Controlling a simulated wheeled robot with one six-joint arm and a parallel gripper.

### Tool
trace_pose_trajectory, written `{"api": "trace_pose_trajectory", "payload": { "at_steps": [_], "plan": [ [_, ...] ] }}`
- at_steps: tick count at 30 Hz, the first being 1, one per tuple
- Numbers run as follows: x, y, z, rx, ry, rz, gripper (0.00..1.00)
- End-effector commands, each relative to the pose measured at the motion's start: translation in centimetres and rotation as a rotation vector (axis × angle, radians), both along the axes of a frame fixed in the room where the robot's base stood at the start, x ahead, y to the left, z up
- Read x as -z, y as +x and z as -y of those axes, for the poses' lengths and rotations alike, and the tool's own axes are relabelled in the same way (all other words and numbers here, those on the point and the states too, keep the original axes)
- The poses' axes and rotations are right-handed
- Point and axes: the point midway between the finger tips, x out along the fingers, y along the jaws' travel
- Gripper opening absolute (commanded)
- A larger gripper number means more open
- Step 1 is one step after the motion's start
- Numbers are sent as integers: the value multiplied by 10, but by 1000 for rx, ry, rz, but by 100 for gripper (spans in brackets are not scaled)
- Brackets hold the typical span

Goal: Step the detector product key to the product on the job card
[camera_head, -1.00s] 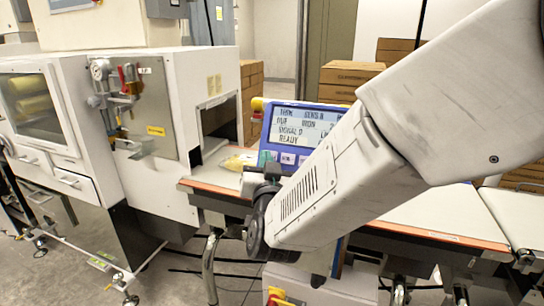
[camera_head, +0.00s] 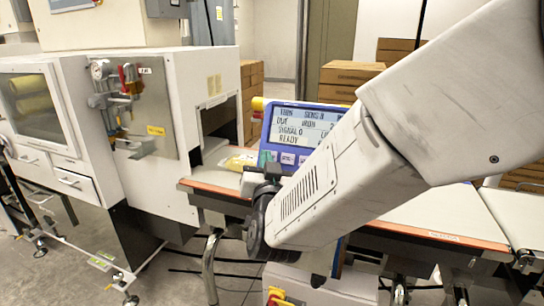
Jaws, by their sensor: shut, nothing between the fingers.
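The detector's blue display unit (camera_head: 322,107) stands behind the belt, partly covered by my arm. Its pale screen (camera_head: 301,126) shows several lines of dark text; the last reads READY and the one above seems to read SIGNAL 0. The upper lines are too blurred to read surely. Below the screen is a row of keys: a green one (camera_head: 267,157) and pale ones (camera_head: 288,158), with the right part of the row hidden. My gripper (camera_head: 271,169), dark and small, is shut and empty just in front of the left keys. I cannot tell whether it touches one. I see no job card.
A belt with an orange edge (camera_head: 420,232) runs across the front. A yellowish pack (camera_head: 238,162) lies on it left of my gripper. A white cabinet with valves and a gauge (camera_head: 100,72) stands at left. Cardboard boxes (camera_head: 345,75) are stacked behind.

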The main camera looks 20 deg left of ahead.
Motion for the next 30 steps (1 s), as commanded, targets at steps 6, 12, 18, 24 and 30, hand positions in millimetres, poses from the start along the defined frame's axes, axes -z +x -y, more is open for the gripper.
{"api": "trace_pose_trajectory", "payload": {
  "at_steps": [6, 12, 18, 24, 30],
  "plan": [
    [0, 0, 0, 0, 0, 0, 0],
    [2, 3, 0, 0, 0, 0, 0],
    [4, 8, 1, 0, 0, 0, 0],
    [4, 7, 1, 0, 0, 0, 0],
    [4, 8, 1, 0, 0, 0, 0]
  ]
}}
